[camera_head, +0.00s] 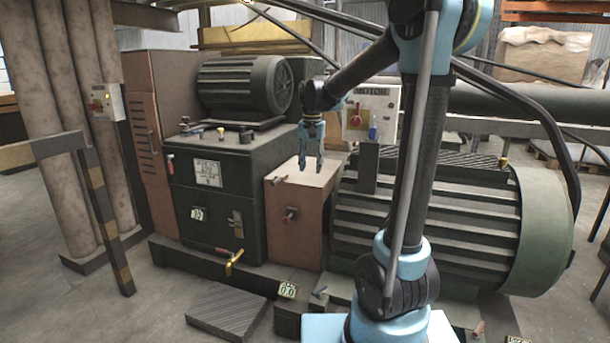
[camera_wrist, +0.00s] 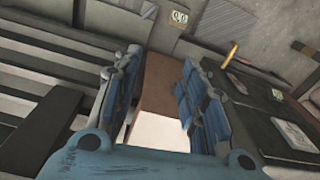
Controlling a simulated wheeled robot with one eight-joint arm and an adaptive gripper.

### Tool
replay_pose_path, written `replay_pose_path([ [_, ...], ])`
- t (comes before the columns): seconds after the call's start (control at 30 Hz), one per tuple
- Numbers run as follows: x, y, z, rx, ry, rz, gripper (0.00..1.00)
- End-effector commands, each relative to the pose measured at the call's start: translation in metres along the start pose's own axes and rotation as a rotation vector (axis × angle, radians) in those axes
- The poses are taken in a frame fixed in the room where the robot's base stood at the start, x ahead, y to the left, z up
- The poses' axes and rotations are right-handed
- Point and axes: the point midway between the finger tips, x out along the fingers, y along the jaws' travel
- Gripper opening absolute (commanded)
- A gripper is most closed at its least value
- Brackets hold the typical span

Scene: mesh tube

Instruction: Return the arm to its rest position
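My gripper (camera_head: 311,165) hangs from the end of my blue and black arm, with its fingers pointing down above the pale top of a reddish-brown box. In the wrist view, the two blue fingers of my gripper (camera_wrist: 155,95) stand apart with a clear gap between them. Nothing is held in the gap. The brown box (camera_wrist: 155,82) shows between and below the fingers. My arm rises from its blue base at the lower middle, bends high at the upper right and reaches down to the left.
A dark green machine (camera_head: 218,195) with a motor (camera_head: 240,88) on top stands left of the brown box (camera_head: 294,222). A large ribbed motor (camera_head: 430,215) lies behind my arm. A MOTOR control panel (camera_head: 368,105) is close right of my gripper. A striped barrier (camera_head: 100,200) stands at left.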

Motion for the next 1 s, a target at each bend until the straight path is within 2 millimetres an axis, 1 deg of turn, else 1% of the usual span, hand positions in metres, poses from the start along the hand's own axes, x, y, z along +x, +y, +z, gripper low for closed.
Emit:
replay_pose_path([
  [0.03, -0.002, 0.014, 0.01, -0.005, 0.004, -0.002, 0.39],
  [0.1, -0.003, 0.032, 0.022, -0.019, 0.01, -0.005, 0.39],
  [0.27, -0.001, 0.069, 0.053, -0.05, 0.026, -0.01, 0.39],
  [0.4, 0.003, 0.1, 0.08, -0.076, 0.04, -0.014, 0.39],
  [0.47, 0.006, 0.112, 0.092, -0.088, 0.046, -0.015, 0.39],
  [0.6, 0.017, 0.139, 0.121, -0.115, 0.061, -0.017, 0.39],
  [0.77, 0.033, 0.167, 0.153, -0.144, 0.077, -0.017, 0.39],
  [1.0, 0.065, 0.203, 0.201, -0.191, 0.103, -0.014, 0.39],
])
